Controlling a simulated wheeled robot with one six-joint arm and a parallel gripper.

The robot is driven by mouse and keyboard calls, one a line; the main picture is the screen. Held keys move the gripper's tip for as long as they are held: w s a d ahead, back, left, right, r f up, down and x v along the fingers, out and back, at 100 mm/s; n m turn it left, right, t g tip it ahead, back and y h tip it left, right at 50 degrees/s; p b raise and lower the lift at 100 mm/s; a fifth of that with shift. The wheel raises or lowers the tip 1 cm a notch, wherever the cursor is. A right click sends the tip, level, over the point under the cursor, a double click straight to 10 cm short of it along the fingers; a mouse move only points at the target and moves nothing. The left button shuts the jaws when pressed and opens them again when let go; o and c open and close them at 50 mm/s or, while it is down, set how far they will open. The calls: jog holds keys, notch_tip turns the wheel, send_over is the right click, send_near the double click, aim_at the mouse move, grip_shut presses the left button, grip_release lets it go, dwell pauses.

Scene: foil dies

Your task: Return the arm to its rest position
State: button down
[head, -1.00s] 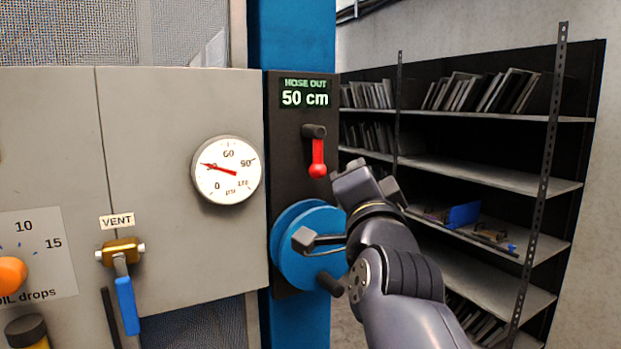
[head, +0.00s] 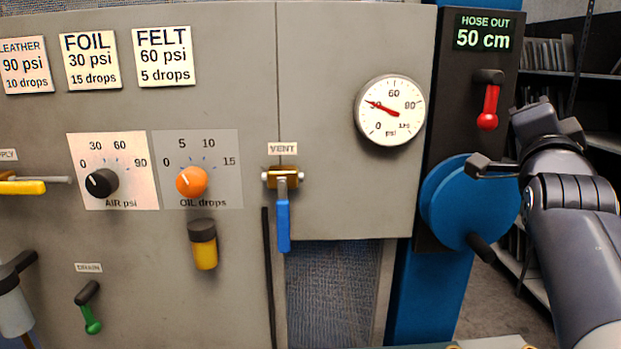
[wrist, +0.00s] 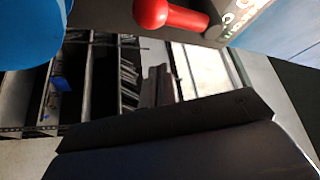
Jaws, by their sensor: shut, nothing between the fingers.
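My gripper (head: 478,165) is at the right of the head view, in front of the upper part of the blue hose reel (head: 447,205). Its small dark fingertips are together with nothing between them. I cannot tell how far they stand from the reel. My arm comes in from the lower right and is bent at the wrist. In the wrist view, the reel (wrist: 28,30) fills the upper left corner and the red lever (wrist: 172,14) is at the top; the fingertips are not clear there.
The panel carries a pressure gauge (head: 391,110), the vent valve (head: 283,205) with its blue handle down, an orange oil knob (head: 191,182) and a black air knob (head: 101,183). The hose display (head: 482,34) reads 50 cm. Shelves (head: 550,87) stand behind my arm.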

jog(key=shift+w+d, duration=0.4)
jog(key=shift+w, duration=0.4)
